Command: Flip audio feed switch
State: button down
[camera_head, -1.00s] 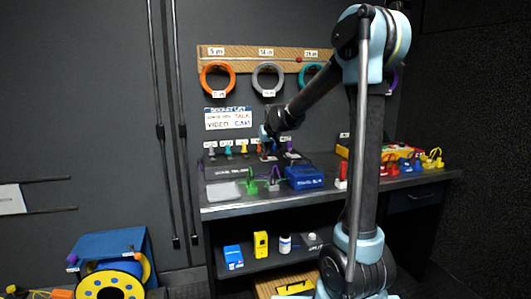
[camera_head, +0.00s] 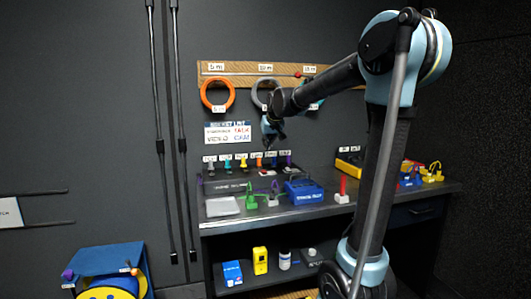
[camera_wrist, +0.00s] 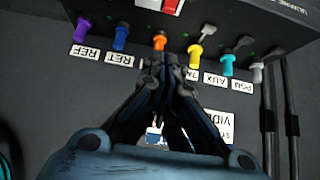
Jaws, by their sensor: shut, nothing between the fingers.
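A black panel (camera_wrist: 240,14) runs across the top of the wrist view with a row of coloured plugs, among them an orange one (camera_wrist: 159,42) and a yellow one (camera_wrist: 195,52). A red-and-white switch-like part (camera_wrist: 172,6) is cut off at the top edge; it shows small in the head view (camera_head: 268,173). I cannot read which part is the audio feed switch. My gripper (camera_wrist: 160,66) is shut and empty, its fingertips overlapping the view just below the orange plug. In the head view my gripper (camera_head: 270,143) points down, above the plug row at the wall.
The bench (camera_head: 240,213) holds a green item (camera_head: 251,201), a blue box (camera_head: 304,190) and a red-topped white block (camera_head: 342,190). Coloured cable rings (camera_head: 217,95) hang behind. Yellow and other items stand at the right. A lower shelf holds several small boxes and bottles.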

jog(key=shift+s+d+r, duration=0.15)
jog(key=shift+s+r, duration=0.25)
jog(key=shift+r, duration=0.2)
jog(key=shift+s+r+g, duration=0.15)
jog(key=shift+s+g, duration=0.25)
jog(key=shift+s, duration=0.35)
send_over(264, 171)
notch_tip(264, 171, down, 8)
jog(key=shift+f, duration=0.15)
jog(key=shift+s+f, duration=0.15)
jog(key=shift+f, duration=0.4)
jog(key=shift+s+f, duration=0.15)
jog(key=shift+f, duration=0.35)
jog(key=shift+s+d+f, duration=0.1)
jog(key=shift+s+f, duration=0.05)
jog(key=shift+f, duration=0.7)
